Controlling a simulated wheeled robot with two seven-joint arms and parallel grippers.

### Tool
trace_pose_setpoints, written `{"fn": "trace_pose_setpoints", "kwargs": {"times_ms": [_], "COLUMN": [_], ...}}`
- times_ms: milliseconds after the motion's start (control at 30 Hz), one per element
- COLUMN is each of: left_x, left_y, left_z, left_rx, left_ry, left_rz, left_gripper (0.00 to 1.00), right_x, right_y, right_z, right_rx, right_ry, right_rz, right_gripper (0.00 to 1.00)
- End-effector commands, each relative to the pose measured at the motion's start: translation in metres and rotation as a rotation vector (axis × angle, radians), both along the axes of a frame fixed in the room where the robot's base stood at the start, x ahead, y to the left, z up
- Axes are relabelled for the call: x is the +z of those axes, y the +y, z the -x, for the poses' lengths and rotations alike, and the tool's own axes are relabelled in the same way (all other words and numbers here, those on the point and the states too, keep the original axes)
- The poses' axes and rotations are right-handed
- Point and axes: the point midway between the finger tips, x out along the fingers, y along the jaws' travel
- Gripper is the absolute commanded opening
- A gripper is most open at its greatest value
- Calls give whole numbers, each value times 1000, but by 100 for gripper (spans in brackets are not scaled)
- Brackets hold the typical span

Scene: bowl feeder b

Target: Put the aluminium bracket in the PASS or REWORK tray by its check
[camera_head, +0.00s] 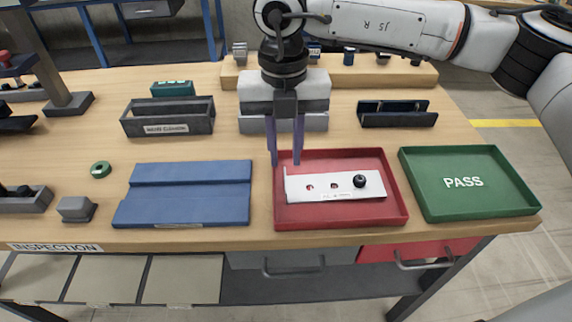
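The aluminium bracket (320,188) is a pale flat plate with a thin upright left end. It lies in the red tray (394,197), slightly tilted across it. Red shows through two of its holes, and a round black piece sits at its right hole. No REWORK lettering is readable on the red tray; the bracket covers its middle. The green PASS tray (505,193) is empty to the right. My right gripper (285,162) points down over the red tray's back left corner, fingers apart, just above the bracket's left end. My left gripper is not in view.
A blue stepped fixture (190,206) lies left of the red tray. A dark open bin (168,128), a grey-white block (315,122) and a dark blue holder (397,120) stand behind. A green ring (101,169) and grey block (76,208) are at left.

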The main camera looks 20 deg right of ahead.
Motion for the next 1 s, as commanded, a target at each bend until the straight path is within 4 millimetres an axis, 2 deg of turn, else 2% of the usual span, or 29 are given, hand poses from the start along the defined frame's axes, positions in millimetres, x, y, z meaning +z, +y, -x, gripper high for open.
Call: {"fn": "trace_pose_setpoints", "kwargs": {"times_ms": [100,200,400,1000], "left_x": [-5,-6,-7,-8], "left_y": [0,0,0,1], "left_z": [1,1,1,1], "left_rx": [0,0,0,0], "left_ry": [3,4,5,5], "left_rz": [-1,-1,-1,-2], "left_gripper": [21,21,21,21], "right_x": [28,48,71,76], "right_y": [1,1,1,1], "right_z": [-1,-1,0,0], "right_rx": [0,0,1,1], "right_ry": [-4,-3,-1,2], "right_rz": [-1,-1,0,2], "right_gripper": [21,21,21,21]}}
